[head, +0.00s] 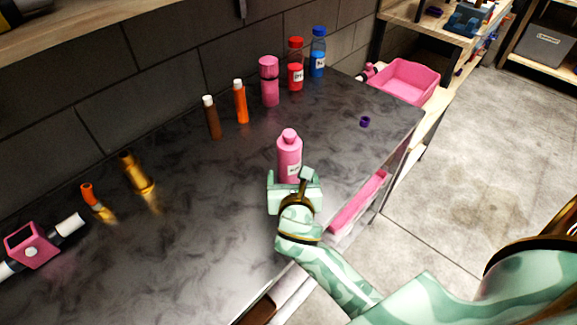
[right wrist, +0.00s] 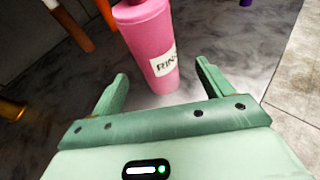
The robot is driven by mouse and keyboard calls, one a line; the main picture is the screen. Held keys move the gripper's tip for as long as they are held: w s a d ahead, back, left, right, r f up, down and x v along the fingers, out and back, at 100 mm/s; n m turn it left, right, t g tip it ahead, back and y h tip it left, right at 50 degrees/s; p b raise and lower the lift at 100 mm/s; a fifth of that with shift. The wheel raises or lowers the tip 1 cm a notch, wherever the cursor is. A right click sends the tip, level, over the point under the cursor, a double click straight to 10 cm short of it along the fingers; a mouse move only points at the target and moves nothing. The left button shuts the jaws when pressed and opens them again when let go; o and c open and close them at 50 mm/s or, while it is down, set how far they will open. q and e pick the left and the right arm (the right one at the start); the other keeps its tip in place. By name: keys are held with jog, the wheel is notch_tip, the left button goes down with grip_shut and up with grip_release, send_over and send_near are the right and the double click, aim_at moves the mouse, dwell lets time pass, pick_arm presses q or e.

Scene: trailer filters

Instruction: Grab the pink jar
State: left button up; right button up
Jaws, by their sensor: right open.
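The pink jar (head: 289,152) stands upright on the dark worktop, with a white label on its front. In the right wrist view the pink jar (right wrist: 149,42) stands just beyond the fingertips, between their lines, its label partly readable and its top cut off. My right gripper (head: 294,180) is at the near side of the jar, low over the worktop. In the right wrist view its two fingers (right wrist: 161,80) are spread apart with nothing between them. The jar's lower part is partly hidden by the gripper in the head view. My left gripper is not in view.
Behind stand a pink bottle (head: 269,82), red bottle (head: 295,70), blue bottle (head: 318,55), orange tube (head: 240,103) and brown tube (head: 212,118) near the wall. A small purple cap (head: 365,122) lies right of the jar.

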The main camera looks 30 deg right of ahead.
aim_at(290, 169)
jog(key=b+x, duration=0.1)
jog(key=x, duration=0.1)
jog(key=b+x, duration=0.1)
jog(key=x, duration=0.2)
jog(key=shift+w+a, duration=0.2)
jog(key=shift+w, duration=0.05)
jog(key=shift+r, duration=0.15)
jog(key=c, duration=1.1)
